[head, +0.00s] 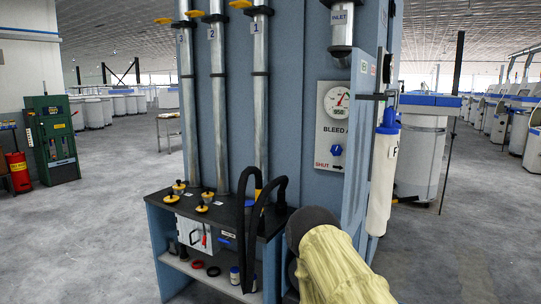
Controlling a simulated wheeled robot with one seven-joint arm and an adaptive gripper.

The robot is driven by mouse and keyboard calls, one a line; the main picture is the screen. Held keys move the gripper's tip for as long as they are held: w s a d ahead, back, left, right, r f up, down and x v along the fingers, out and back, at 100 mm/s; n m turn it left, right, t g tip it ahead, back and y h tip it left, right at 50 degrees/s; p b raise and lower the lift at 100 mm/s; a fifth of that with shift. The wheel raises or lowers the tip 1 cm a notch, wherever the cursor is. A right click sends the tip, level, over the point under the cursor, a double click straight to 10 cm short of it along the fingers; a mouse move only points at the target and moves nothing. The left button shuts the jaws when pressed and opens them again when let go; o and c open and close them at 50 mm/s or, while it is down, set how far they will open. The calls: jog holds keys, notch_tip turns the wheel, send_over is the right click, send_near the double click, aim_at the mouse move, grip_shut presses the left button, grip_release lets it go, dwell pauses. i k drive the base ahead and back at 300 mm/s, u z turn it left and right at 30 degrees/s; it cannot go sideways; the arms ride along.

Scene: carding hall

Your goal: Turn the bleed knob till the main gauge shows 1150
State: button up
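The blue bleed knob (336,150) sits on a pale plate (326,136) on the blue cabinet's front. My arm, in a yellow sleeve with a dark rounded joint, shows at the bottom, below and apart from the knob. I cannot make out my gripper or its fingers.
A bench (267,222) with yellow-handled valves and black hoses (241,239) stands left of my arm. A blue side panel (358,140) and a white cylinder (382,175) stick out right of the plate. The floor (455,245) at right is clear.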

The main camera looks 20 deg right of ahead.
aim_at(336, 150)
jog(key=u, duration=0.45)
jog(key=k, duration=0.65)
jog(key=u, duration=0.95)
jog(key=i, duration=2.95)
jog(key=z, duration=0.85)
jog(key=i, duration=1.05)
jog(key=z, duration=1.7)
jog(key=i, duration=0.7)
jog(key=z, duration=0.55)
